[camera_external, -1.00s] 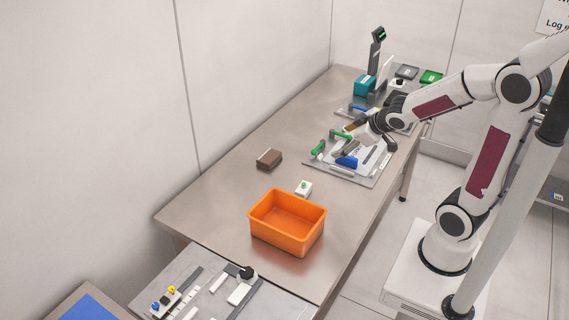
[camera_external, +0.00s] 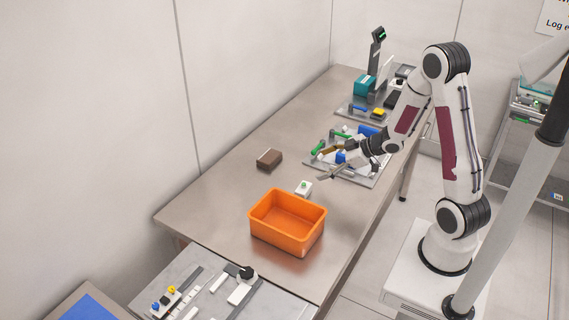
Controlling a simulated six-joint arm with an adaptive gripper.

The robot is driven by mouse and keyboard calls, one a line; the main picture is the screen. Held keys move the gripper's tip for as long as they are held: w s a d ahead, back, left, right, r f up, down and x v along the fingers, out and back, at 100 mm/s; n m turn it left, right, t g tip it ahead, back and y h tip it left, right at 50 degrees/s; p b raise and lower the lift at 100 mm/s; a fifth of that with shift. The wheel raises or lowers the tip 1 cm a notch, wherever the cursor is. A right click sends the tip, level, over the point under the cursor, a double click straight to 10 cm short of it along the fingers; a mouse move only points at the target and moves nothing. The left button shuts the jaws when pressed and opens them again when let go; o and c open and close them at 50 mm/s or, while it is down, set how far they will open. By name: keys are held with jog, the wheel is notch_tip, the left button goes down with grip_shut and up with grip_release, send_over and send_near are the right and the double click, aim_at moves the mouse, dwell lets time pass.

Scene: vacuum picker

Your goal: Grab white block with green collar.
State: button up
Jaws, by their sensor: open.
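The small white block with a green collar (camera_external: 304,188) stands on the table just behind the orange bin. The green shows on its top. My gripper (camera_external: 326,178) is open, a little above and to the right of the block, with its fingers pointing left toward it. The fingers look apart from the block and nothing shows between them.
The empty orange bin (camera_external: 287,222) stands in front of the block. A brown block (camera_external: 269,158) lies to the left. Behind my gripper is a grey fixture board (camera_external: 352,178) with green, blue and white parts.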

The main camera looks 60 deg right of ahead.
aim_at(307, 186)
jog(key=f+y, duration=0.1)
jog(key=a+f, duration=0.1)
jog(key=s+a+f+y, duration=0.1)
jog(key=shift+f+t+y, duration=0.3)
jog(key=shift+t, duration=0.1)
jog(key=shift+s+a+f+y, duration=0.35)
jog(key=shift+a+y, duration=0.1)
jog(key=shift+y, duration=0.05)
jog(key=shift+s+a+f+t+y, duration=0.1)
jog(key=shift+s+a+t+y, duration=0.25)
jog(key=shift+t+y, duration=0.15)
jog(key=shift+w, duration=0.15)
jog(key=shift+x, duration=1.25)
jog(key=shift+a, duration=0.1)
jog(key=shift+a+r+x, duration=0.1)
jog(key=shift+a+x, duration=0.05)
jog(key=shift+x, duration=0.7)
jog(key=shift+a+r+x, duration=0.1)
jog(key=shift+r+x, duration=0.05)
jog(key=shift+x, duration=1.55)
